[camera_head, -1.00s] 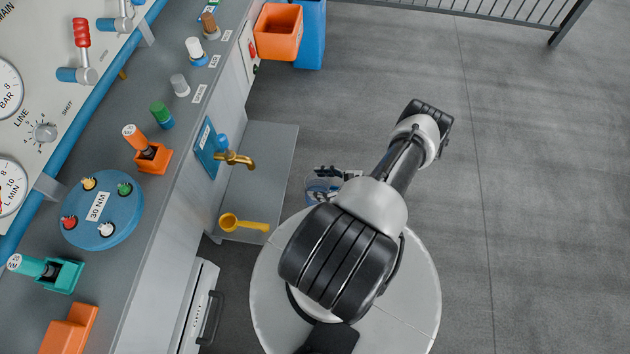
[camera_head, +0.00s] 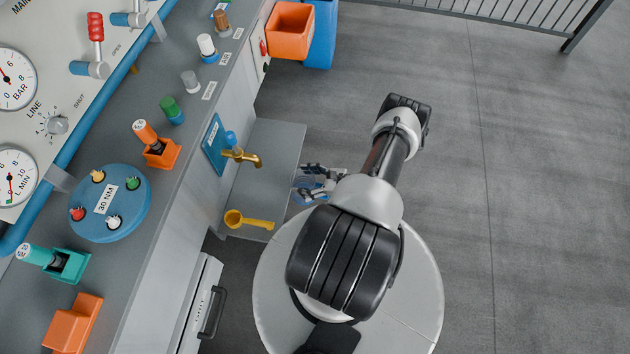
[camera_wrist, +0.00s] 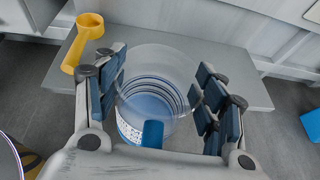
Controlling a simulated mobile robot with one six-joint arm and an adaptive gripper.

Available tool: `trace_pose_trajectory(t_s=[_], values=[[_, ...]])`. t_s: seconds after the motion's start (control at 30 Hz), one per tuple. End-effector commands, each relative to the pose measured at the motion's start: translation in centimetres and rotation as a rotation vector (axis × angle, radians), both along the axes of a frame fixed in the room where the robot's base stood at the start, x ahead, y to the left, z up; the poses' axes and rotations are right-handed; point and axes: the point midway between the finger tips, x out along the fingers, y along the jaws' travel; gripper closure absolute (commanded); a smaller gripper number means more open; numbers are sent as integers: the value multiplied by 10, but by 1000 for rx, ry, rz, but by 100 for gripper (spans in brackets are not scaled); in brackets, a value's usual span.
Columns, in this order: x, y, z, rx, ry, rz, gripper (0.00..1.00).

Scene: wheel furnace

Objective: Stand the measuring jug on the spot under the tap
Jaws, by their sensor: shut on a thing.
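The measuring jug (camera_wrist: 158,85) is clear with a blue base and ring marks. In the wrist view it stands between the two fingers of my gripper (camera_wrist: 165,95), which is shut on it. In the head view my gripper (camera_head: 318,180) is at the right edge of the grey shelf (camera_head: 268,185), and the arm partly hides the jug. The brass tap (camera_head: 242,157) with a blue knob sticks out from a blue plate above that shelf. The spot under the tap cannot be made out. The shelf also shows behind the jug in the wrist view (camera_wrist: 225,65).
A yellow scoop (camera_head: 248,221) lies at the shelf's near end, left of my gripper. The workbench (camera_head: 190,130) with a blue disc (camera_head: 110,203) and several coloured holders runs along the left. An orange bin (camera_head: 290,32) is at the top. Open floor lies right.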

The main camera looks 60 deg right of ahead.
Motion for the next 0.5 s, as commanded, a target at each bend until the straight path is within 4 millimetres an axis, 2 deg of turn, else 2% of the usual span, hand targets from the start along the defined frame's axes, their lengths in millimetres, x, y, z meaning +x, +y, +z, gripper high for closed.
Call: trace_pose_trajectory(t_s=[0.5], values=[[58, 25, -4, 1, 0, 4, 64]])
